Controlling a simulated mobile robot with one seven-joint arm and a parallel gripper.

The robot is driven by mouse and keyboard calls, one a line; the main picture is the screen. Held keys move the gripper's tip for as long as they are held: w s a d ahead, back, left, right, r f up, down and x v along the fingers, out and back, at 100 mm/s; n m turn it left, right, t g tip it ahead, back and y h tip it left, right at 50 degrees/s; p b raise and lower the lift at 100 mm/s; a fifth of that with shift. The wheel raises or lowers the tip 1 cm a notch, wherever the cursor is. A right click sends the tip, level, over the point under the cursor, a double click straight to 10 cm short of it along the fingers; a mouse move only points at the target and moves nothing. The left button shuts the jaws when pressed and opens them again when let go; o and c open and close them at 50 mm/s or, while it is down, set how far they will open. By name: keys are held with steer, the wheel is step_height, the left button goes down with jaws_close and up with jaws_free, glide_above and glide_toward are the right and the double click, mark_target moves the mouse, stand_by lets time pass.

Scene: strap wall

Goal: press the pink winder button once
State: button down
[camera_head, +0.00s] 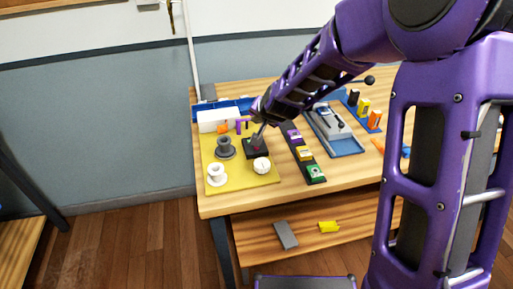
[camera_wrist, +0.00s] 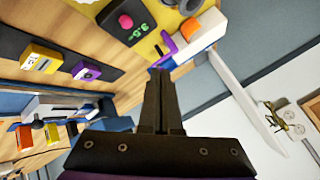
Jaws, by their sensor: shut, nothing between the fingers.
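The pink winder button (camera_wrist: 126,20) is a round knob on a black box with a green lit display, near the top of the wrist view. In the head view the black box (camera_head: 254,153) stands on a yellow mat (camera_head: 222,185); my gripper covers part of it, and I cannot make out the button there. My gripper (camera_head: 258,138) points down over the box. In the wrist view its fingers (camera_wrist: 160,74) are together and empty, with the tips below and right of the button. No contact with the button shows in the wrist view.
A dark spool (camera_head: 225,148), a white spool (camera_head: 216,174) and a round white dial (camera_head: 262,165) stand around the box. A white block (camera_head: 218,120) and orange and purple pieces are behind. A strip with purple, yellow and green blocks (camera_head: 303,154) lies to the right.

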steer(key=b, duration=0.4)
glide_above(257, 151)
step_height(257, 151, down, 6)
steer(key=shift+r, duration=0.2)
steer(key=shift+f+b, duration=0.45)
steer(key=shift+f, duration=0.25)
stand_by(0.9)
steer(key=shift+f+b, duration=0.45)
steer(key=shift+b, duration=0.1)
steer(key=shift+f+b, duration=0.5)
stand_by(0.8)
steer(key=shift+r, duration=0.1)
steer(key=shift+r+p, duration=0.5)
steer(key=shift+r, duration=0.35)
